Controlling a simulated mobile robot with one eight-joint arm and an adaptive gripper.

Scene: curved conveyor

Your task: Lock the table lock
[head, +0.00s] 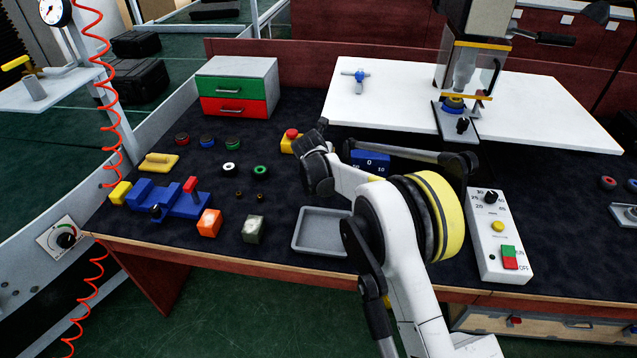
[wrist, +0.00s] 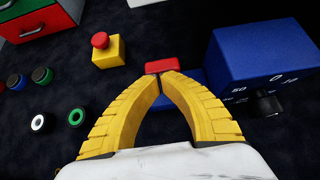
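I cannot tell for sure which part is the table lock. In the wrist view, a red block-shaped handle (wrist: 160,65) sits by a low blue base (wrist: 184,88), left of a large blue box with a dial scale (wrist: 255,50). My gripper (wrist: 161,76) has its yellow fingers closed together, tips right at the near edge of the red handle. I cannot tell whether they touch it; nothing shows between them. In the head view, the blue box (head: 370,160) is partly behind my arm, the red handle is hidden and the fingers are not clearly visible.
A yellow box with a red button (wrist: 108,50) stands left of the fingertips. A drill press (head: 462,75) stands on the white table (head: 400,95). A grey tray (head: 322,250), blue fixture (head: 170,202) and white control box (head: 500,250) crowd the bench.

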